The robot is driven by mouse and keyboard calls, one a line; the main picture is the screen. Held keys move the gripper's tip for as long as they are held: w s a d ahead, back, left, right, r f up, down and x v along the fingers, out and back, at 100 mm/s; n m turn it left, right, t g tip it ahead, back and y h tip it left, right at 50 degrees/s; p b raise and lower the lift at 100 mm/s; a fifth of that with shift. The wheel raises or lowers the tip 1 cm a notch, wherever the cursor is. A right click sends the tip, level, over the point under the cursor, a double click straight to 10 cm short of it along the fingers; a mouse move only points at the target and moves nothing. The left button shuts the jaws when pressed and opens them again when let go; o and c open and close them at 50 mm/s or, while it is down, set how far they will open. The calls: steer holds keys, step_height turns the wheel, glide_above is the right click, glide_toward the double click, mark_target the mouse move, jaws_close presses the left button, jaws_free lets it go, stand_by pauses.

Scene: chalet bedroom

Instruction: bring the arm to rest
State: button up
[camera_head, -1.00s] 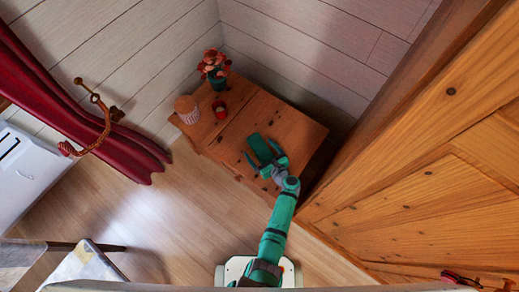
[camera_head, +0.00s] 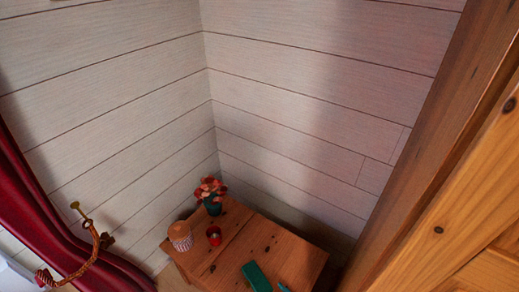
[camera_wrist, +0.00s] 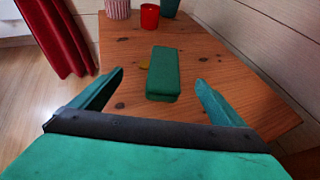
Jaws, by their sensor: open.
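My gripper (camera_wrist: 150,97) is open and empty in the wrist view, its two green fingers spread apart above the wooden table (camera_wrist: 193,60). A green box-shaped object (camera_wrist: 164,73) lies on the table beyond and between the fingertips, apart from them. In the head view the table (camera_head: 225,259) is at the bottom, with the green object (camera_head: 256,276) near the lower edge. A green bit of my gripper (camera_head: 283,287) shows at the bottom edge there; the rest of my arm is out of that view.
A potted red flower (camera_head: 211,194), a red cup (camera_head: 214,236) and a striped container (camera_head: 180,236) stand at the table's back left. A red curtain (camera_head: 62,235) hangs left. Plank walls close the corner behind. A large wooden panel (camera_head: 465,215) stands right.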

steer(key=shift+s+a+f, duration=0.2)
steer(key=shift+s+f, duration=0.05)
steer(key=shift+s, duration=0.1)
steer(key=s+f+n+h, duration=0.1)
steer(key=s, duration=0.2)
steer(key=s+a+f+n+g+h, duration=0.1)
steer(key=s+n, duration=0.1)
steer(key=s+a+n+h, duration=0.1)
steer(key=s+n, duration=0.1)
steer(key=s, duration=0.1)
steer(key=shift+s+a+f+g, duration=0.15)
steer(key=shift+s+f+g, duration=0.15)
steer(key=shift+s+f, duration=0.1)
steer(key=s+r+n+h, duration=0.45)
steer(key=s+n, duration=0.35)
steer(key=s, duration=0.2)
steer(key=s+a+r+n+t, duration=0.1)
steer(key=s+r+n, duration=0.3)
steer(key=r+n, duration=0.4)
steer(key=s+a+r+n+t, duration=0.1)
steer(key=s+r+n+t, duration=0.3)
steer(key=r, duration=1.8)
steer(key=n, duration=0.5)
steer(key=shift+a+r+t, duration=0.15)
steer(key=shift+t, duration=0.15)
